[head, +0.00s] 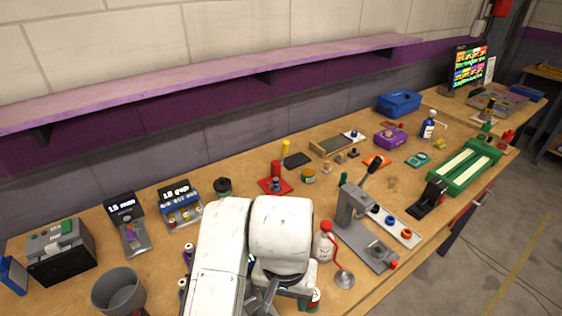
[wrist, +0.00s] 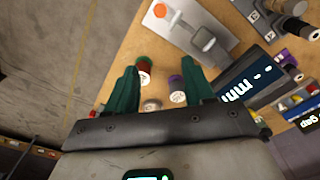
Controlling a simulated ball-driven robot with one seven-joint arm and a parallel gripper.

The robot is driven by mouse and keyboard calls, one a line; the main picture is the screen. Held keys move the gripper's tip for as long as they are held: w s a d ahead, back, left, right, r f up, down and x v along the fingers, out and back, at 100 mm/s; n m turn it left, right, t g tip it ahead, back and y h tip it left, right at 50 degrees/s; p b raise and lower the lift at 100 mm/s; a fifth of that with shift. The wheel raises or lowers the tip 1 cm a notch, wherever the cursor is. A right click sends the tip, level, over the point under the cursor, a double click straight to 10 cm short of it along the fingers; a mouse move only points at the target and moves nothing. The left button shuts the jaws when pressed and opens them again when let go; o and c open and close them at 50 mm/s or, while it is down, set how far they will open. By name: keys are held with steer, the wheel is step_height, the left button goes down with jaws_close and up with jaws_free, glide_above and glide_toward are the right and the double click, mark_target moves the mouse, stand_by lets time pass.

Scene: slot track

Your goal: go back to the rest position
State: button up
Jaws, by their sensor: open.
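My gripper (wrist: 162,90) shows in the wrist view with its two green fingers apart and nothing held between them. Beyond the fingers, a red and white spool (wrist: 144,72) and a purple and white spool (wrist: 177,90) stand on the wooden bench. In the head view my white arm reaches over the front of the bench, and it hides the gripper's fingertips and part of the bench top below. No marker of a rest position shows in either view.
A grey bin (head: 118,292) stands left of my arm. A red and white bottle (head: 325,243) and a grey lever press (head: 358,222) stand close to its right. Signed trays (head: 180,204) lie behind it. A purple shelf (head: 215,72) runs along the wall.

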steer(key=w+d+f+t+h, duration=0.1)
steer(key=d+f+t+h, duration=0.1)
steer(key=d, duration=1.1)
steer(key=d+f+t+h, duration=0.1)
steer(key=d+f, duration=0.1)
steer(key=d, duration=1.1)
steer(key=s+d+f+n+g, duration=0.1)
steer(key=s+d+f, duration=0.25)
steer(key=s, duration=0.25)
steer(key=s+d+f, duration=0.2)
steer(key=s+f, duration=0.2)
steer(key=s, duration=0.2)
steer(key=s+a+f+g+y, duration=0.1)
steer(key=s+a+f+y, duration=0.2)
steer(key=s, duration=0.7)
steer(key=shift+s+a+f+n, duration=0.35)
steer(key=shift+a+f, duration=0.45)
steer(key=shift+a, duration=0.35)
